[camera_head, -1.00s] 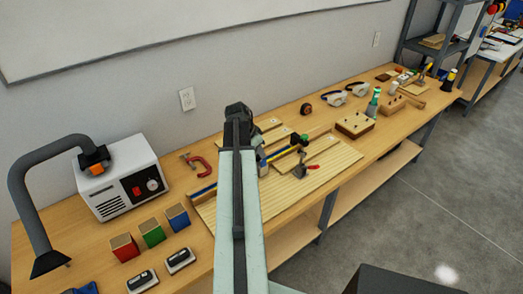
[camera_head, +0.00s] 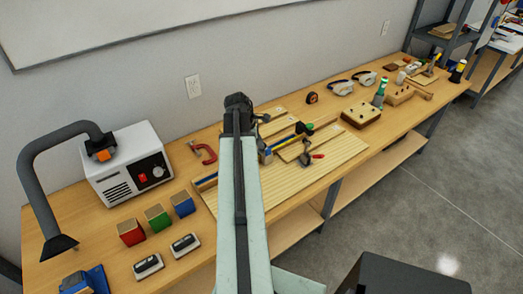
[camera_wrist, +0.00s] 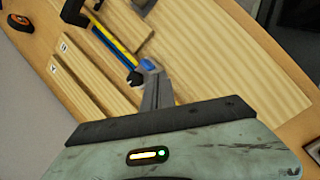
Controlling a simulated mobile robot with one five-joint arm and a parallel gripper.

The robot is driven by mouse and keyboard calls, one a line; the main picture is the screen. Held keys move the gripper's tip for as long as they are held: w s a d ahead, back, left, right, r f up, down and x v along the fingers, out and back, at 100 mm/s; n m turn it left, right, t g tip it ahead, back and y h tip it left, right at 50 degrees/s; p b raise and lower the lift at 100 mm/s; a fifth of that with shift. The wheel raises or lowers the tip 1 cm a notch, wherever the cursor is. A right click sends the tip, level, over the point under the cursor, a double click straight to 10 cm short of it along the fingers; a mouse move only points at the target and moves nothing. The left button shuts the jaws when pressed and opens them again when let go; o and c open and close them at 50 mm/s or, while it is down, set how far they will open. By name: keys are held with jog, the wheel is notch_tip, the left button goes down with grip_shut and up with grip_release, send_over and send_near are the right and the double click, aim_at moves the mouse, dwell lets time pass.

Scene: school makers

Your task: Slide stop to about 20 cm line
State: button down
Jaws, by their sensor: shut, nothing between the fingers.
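A wooden fixture board (camera_head: 335,165) lies on the bench, with a blue-and-yellow scale strip (camera_head: 287,142) along it. A small stop with blue on it (camera_head: 265,156) sits on the strip just right of my arm. In the wrist view, my gripper (camera_wrist: 157,90) is shut and empty, close to the blue part of the stop (camera_wrist: 147,64) beside the strip (camera_wrist: 108,37). I cannot tell whether they touch. My arm hides my gripper and part of the strip in the head view. The line markings are too small to read.
A red C-clamp (camera_head: 203,152) and red, green and blue blocks (camera_head: 157,217) are at left. A drilled wooden block (camera_head: 361,115) stands at right.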

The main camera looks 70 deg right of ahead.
aim_at(265, 157)
jog(key=w+a+r+n+p, duration=0.25)
jog(key=w+a+n, duration=0.2)
jog(key=n, duration=0.25)
jog(key=b+x, duration=1)
jog(key=x, duration=0.1)
jog(key=shift+w+d, duration=0.1)
jog(key=shift+w, duration=0.05)
jog(key=s+d, duration=0.1)
jog(key=s+d+r, duration=0.1)
jog(key=d, duration=0.1)
jog(key=shift+p, duration=0.3)
jog(key=shift+s+d, duration=0.1)
jog(key=shift+d, duration=0.05)
